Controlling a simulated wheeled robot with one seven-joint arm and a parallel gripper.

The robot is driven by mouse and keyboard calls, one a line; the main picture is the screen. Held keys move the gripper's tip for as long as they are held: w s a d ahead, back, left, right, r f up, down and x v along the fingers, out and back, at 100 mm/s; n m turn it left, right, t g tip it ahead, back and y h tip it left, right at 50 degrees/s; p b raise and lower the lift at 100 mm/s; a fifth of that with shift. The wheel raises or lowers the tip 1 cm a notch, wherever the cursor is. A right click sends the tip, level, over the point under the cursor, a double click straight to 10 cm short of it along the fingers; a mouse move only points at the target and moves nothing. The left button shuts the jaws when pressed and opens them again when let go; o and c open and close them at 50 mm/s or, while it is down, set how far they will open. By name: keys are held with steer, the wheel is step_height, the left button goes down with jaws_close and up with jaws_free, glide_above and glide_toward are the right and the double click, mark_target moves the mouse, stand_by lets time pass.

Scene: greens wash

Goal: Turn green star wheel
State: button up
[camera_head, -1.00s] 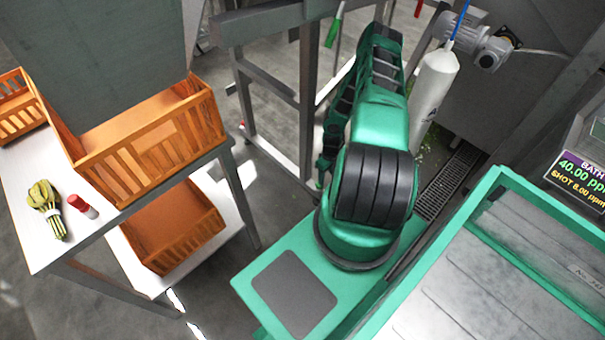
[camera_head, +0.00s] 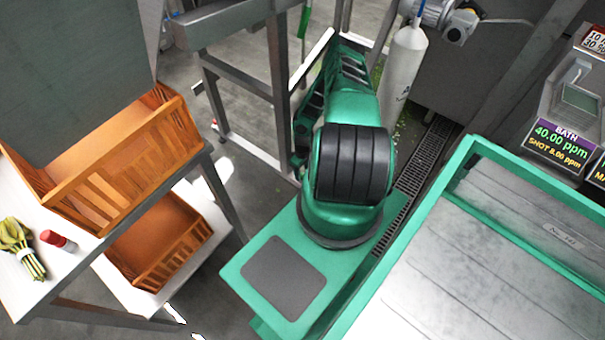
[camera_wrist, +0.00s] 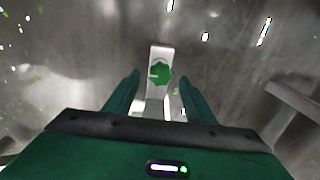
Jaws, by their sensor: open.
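The green star wheel (camera_wrist: 160,74) shows in the wrist view, on a pale upright bracket (camera_wrist: 161,52) against grey metal. It sits beyond my gripper (camera_wrist: 160,85), roughly centred between the two dark green fingers. The fingers are apart and nothing is between them at their tips; the wheel appears farther off, though the exact gap is hard to judge. In the head view my green arm hides the gripper, and I cannot make out the star wheel there.
Orange crates (camera_head: 120,165) stand on a white two-level table at left, with a bundle of greens (camera_head: 22,250) and a red-capped jar (camera_head: 57,242). A green-rimmed metal tank (camera_head: 375,290) is at right, below a display reading 40.00 ppm (camera_head: 562,145). A white cylinder (camera_head: 402,75) stands behind my arm.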

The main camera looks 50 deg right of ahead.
steer(key=shift+f, duration=1.05)
steer(key=c, duration=1)
steer(key=shift+d, duration=0.4)
steer(key=shift+c, duration=0.2)
steer(key=shift+a, duration=0.3)
steer(key=shift+m, duration=0.4)
